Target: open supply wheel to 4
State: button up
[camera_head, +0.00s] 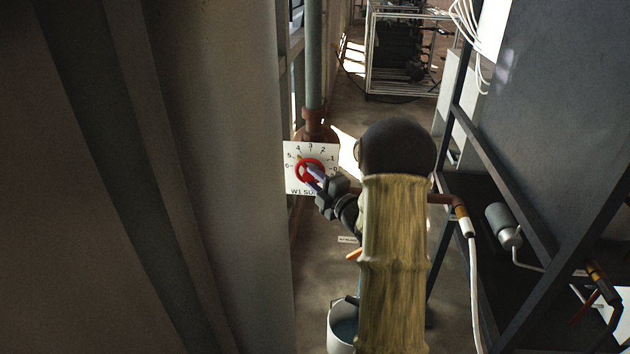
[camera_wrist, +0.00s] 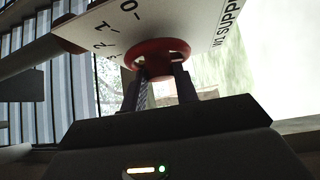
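The red supply wheel (camera_head: 309,171) sits on a white dial plate (camera_head: 296,151) numbered around the rim and lettered "W1 SU…", fixed by a vertical pipe. My gripper (camera_head: 318,178) reaches it from the lower right. In the wrist view the red wheel (camera_wrist: 160,52) lies at the ends of both fingers (camera_wrist: 162,78), one finger on each side of its near part. A gap shows between the fingers, and whether they press on the wheel is hidden. A small orange mark shows at the wheel's upper left, near 4 and 5; its exact reading is too small to tell.
A grey-green vertical pipe (camera_head: 314,60) rises above the dial. A large wall panel (camera_head: 210,150) stands close on the left. A white bucket (camera_head: 341,333) is on the floor below. A dark frame (camera_head: 480,140) with pipes and a hose stands on the right.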

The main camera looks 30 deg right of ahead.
jog(key=shift+f+m+t+b, duration=0.3)
jog(key=shift+f+m+b, duration=0.1)
jog(key=shift+b, duration=1.05)
jog(key=shift+m+t+b, duration=0.3)
jog(key=shift+b, duration=0.4)
jog(key=shift+r, duration=0.2)
jog(key=o, duration=1)
